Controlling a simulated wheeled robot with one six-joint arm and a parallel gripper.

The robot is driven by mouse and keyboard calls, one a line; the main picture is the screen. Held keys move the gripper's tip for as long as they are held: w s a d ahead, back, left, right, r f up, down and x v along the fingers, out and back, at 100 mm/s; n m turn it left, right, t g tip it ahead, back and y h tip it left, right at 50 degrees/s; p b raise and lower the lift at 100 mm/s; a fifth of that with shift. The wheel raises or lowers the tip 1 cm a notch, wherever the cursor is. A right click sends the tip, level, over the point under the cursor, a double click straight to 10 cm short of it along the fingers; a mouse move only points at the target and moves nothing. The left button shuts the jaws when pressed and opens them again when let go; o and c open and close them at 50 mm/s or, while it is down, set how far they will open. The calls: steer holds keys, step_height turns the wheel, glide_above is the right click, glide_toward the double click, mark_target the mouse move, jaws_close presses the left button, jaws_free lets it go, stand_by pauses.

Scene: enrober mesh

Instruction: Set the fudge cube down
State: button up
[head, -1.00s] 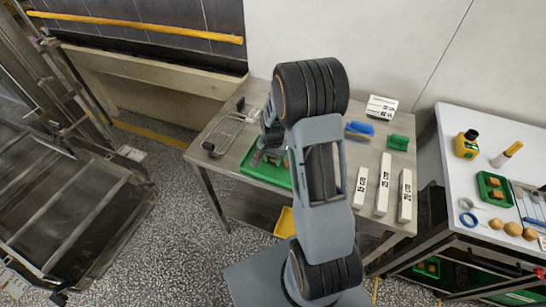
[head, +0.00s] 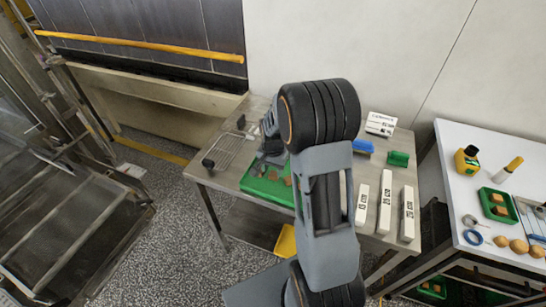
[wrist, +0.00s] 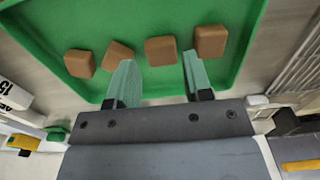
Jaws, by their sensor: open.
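Several brown fudge cubes lie in a rough row in a green tray (wrist: 190,12) in the wrist view. One cube (wrist: 161,50) sits in line with the gap between my fingertips; another cube (wrist: 118,55) is close by the left fingertip, and others are at the left (wrist: 79,63) and right (wrist: 211,41). My gripper (wrist: 159,60) is open, its green fingers apart, with nothing visibly clamped. In the head view the tray (head: 254,189) is on the steel table, partly hidden by my arm, with a few cubes (head: 273,176) showing.
A wire rack (head: 228,150) lies left of the tray. White labelled bars (head: 385,200), a blue item (head: 362,146) and a green block (head: 398,159) are on the table's right.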

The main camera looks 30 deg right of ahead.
mark_target(273, 177)
step_height(273, 177, up, 8)
steer(key=s+a+r+n+t, duration=0.2)
steer(key=s+a+r+n, duration=0.2)
steer(key=s, duration=0.3)
steer(key=s+a+r+n+t, duration=0.2)
steer(key=s+a+r+n, duration=0.2)
steer(key=s, duration=0.4)
steer(key=shift+s+a+r+n+b, duration=0.3)
steer(key=shift+r+n+b, duration=0.25)
steer(key=shift+n, duration=0.35)
